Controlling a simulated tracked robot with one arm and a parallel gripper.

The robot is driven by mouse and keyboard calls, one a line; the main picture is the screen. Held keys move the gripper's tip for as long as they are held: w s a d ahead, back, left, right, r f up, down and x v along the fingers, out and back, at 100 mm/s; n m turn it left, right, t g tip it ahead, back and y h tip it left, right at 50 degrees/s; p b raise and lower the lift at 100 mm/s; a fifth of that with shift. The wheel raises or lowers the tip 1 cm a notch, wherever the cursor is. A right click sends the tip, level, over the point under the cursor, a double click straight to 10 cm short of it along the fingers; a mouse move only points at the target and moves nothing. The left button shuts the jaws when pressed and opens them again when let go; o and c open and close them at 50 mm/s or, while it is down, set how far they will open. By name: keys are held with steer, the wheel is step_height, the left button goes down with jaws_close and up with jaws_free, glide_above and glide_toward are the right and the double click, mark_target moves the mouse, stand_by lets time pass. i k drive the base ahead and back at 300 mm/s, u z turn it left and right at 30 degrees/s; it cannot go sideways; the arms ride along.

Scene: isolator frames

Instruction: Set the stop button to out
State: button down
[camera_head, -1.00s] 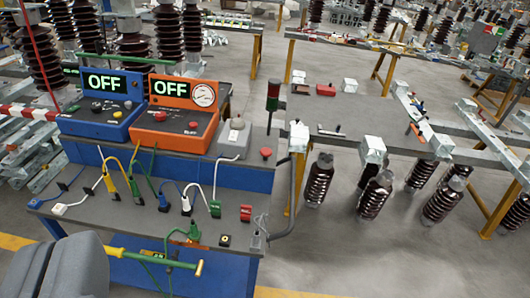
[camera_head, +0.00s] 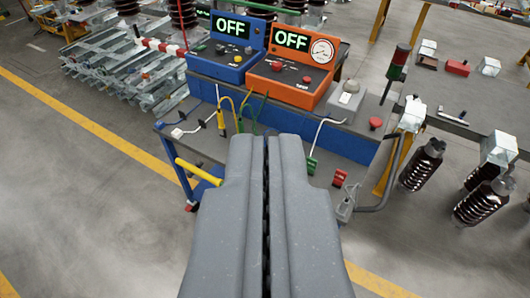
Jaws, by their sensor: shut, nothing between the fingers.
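A red mushroom-head stop button (camera_head: 376,123) stands at the right end of the bench's upper shelf, beside a small grey box (camera_head: 346,102). I cannot tell from here whether it is pressed in or out. My gripper (camera_head: 265,138) is shut and empty, in the lower middle of the view. Its tips show to the left of and below the button, apart from it. It hides part of the lower bench shelf.
A blue box (camera_head: 228,68) and an orange box (camera_head: 285,88) with OFF displays stand on the upper shelf. A signal lamp post (camera_head: 397,66) rises behind the button. Cables lie on the lower shelf, and a yellow handle (camera_head: 198,172) sticks out left.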

mark_target(375, 123)
steer(key=u, duration=1.5)
steer(key=k, duration=1.15)
steer(key=z, duration=1.4)
steer(key=i, duration=1.05)
